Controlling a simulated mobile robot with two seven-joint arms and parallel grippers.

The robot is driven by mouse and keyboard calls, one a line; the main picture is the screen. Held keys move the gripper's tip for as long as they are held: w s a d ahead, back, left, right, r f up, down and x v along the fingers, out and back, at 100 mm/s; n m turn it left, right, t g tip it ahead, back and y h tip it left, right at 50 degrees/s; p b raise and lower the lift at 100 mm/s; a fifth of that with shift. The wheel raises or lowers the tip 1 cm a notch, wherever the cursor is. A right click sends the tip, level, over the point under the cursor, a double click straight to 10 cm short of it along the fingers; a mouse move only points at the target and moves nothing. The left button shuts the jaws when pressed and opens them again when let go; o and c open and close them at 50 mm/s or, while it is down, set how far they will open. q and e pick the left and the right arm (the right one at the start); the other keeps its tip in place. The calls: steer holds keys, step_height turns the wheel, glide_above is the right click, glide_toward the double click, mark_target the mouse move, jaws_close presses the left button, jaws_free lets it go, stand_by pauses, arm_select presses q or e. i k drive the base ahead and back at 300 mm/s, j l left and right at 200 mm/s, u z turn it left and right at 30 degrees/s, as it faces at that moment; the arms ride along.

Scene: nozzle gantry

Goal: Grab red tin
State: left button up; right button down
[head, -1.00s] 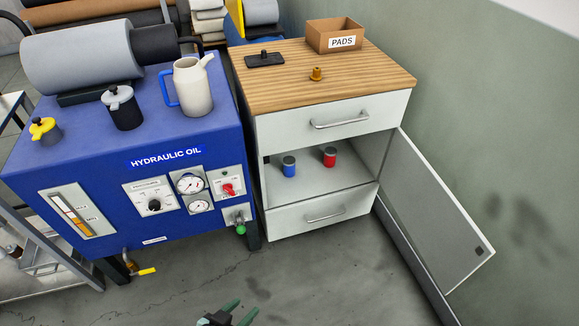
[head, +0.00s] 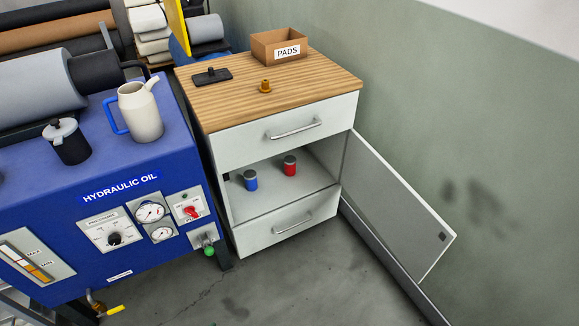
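The red tin (head: 290,166) stands upright on the shelf inside the open cabinet, in the head view. It has a grey lid. A blue tin (head: 250,180) stands to its left on the same shelf, apart from it. The cabinet (head: 290,221) has its door (head: 395,205) swung open to the right. Neither of my grippers shows in the head view now.
A blue hydraulic oil unit (head: 70,228) stands left of the cabinet, with a jug (head: 140,112) on top. The wooden top (head: 300,85) holds a PADS box (head: 279,47), a black tray-like item (head: 212,77) and a brass fitting (head: 265,86). Floor (head: 290,290) in front is clear.

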mark_target(291, 161)
steer(key=i+l, duration=0.15)
steer(key=i, duration=0.25)
steer(key=i+l+u, duration=0.2)
steer(key=u, duration=0.15)
steer(key=i+l+u, duration=0.3)
steer(key=i, duration=0.1)
